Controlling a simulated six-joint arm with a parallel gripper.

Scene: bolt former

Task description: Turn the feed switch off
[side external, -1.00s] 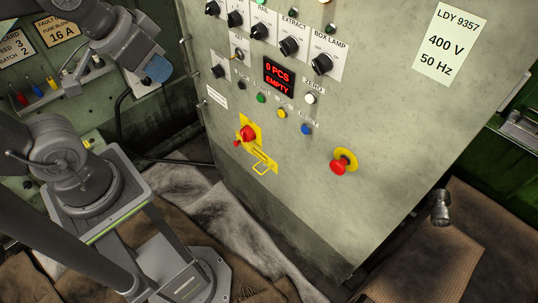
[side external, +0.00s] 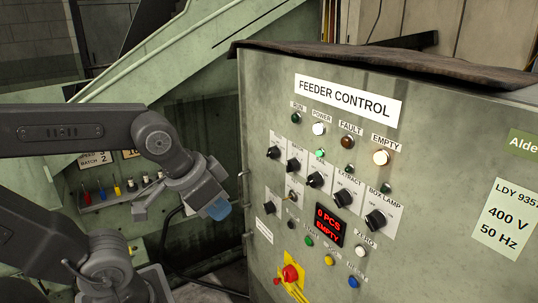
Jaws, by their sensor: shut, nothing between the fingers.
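The feeder control panel (side external: 415,150) carries a row of black rotary knobs. The right ones are labelled EXTRACT (side external: 342,197) and BOX LAMP (side external: 375,220). The labels of the left knob (side external: 273,152), second knob (side external: 293,165) and middle knob (side external: 314,179) are too small to read, so I cannot tell which is the feed switch. Below them are a small toggle (side external: 291,195) and another black knob (side external: 271,208). My gripper (side external: 218,208), with blue fingertips, is shut and empty, left of the panel's left edge and apart from the knobs.
A red display (side external: 328,226) reads 0 PCS EMPTY. The EMPTY lamp (side external: 381,158) glows. Coloured push buttons (side external: 329,260) and a red knob on a yellow plate (side external: 290,273) sit lower. Hinges (side external: 243,174) line the left edge. A black cable (side external: 168,235) hangs behind my gripper.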

